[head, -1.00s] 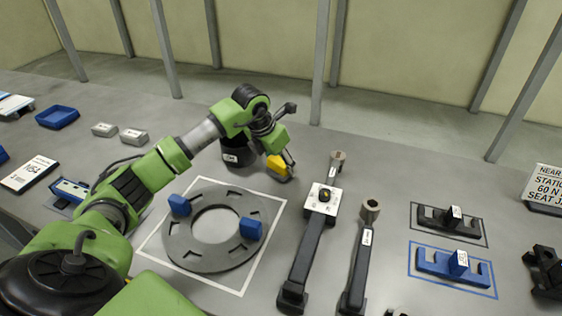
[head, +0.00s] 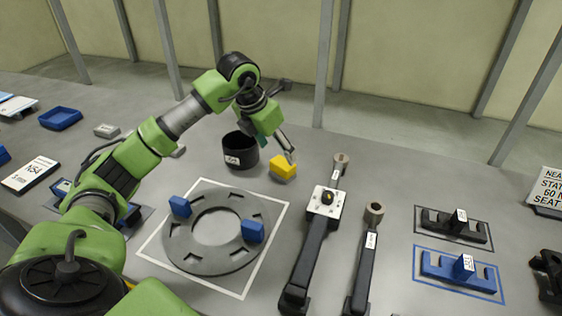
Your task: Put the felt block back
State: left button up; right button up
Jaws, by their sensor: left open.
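A small yellow block (head: 284,166), the likely felt block, sits on the grey table behind and to the right of the round plate. Its lower part looks paler yellow. My left gripper (head: 288,152) is open, just above and at the back right of the block. A fingertip overlaps the block's upper edge in the picture; I cannot tell whether it touches. The black cup (head: 240,152) with a white label stands to the left of the block. My right gripper is not in view.
A grey slotted ring plate (head: 188,245) with two blue blocks (head: 180,206) lies inside a white outline. Two long black tools (head: 309,255) lie to its right. Black and blue holders (head: 440,264) stand in outlined areas farther right. Table between tools and holders is clear.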

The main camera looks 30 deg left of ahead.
pick_arm(q)
jog(key=v, duration=0.3)
jog(key=shift+s+r, duration=0.1)
jog(key=shift+r, duration=0.25)
